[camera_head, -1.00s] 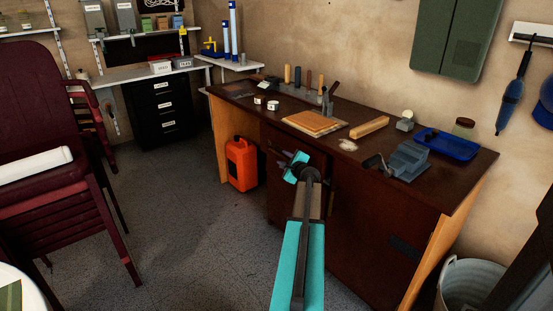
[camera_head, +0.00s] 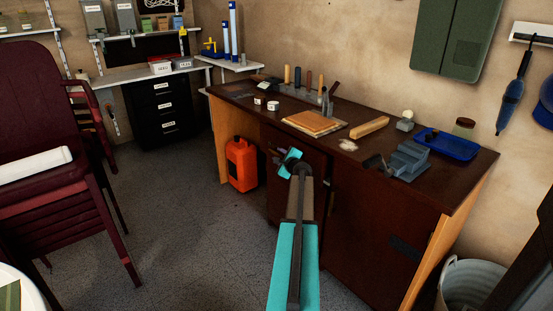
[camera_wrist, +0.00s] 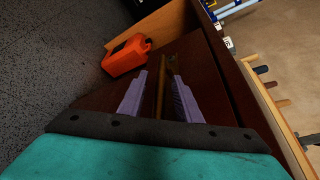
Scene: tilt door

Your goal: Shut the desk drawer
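The desk (camera_head: 375,230) is dark brown with light wood sides and stands in the middle of the head view. Its drawer front is largely hidden behind my gripper, and I cannot tell there how far the drawer stands out. My gripper (camera_head: 287,162) is in front of the desk's upper front, below the tabletop edge. In the wrist view my gripper (camera_wrist: 158,97) is open, its two purple-looking fingers apart. A narrow brass-coloured bar (camera_wrist: 160,88) shows between them against the dark desk front; I cannot tell whether they touch it.
An orange canister (camera_head: 241,164) stands on the floor left of my gripper. The desktop holds a wooden board (camera_head: 314,123), a blue tray (camera_head: 452,146) and several tools. Stacked dark red chairs (camera_head: 55,150) stand at left. The floor between chairs and desk is clear.

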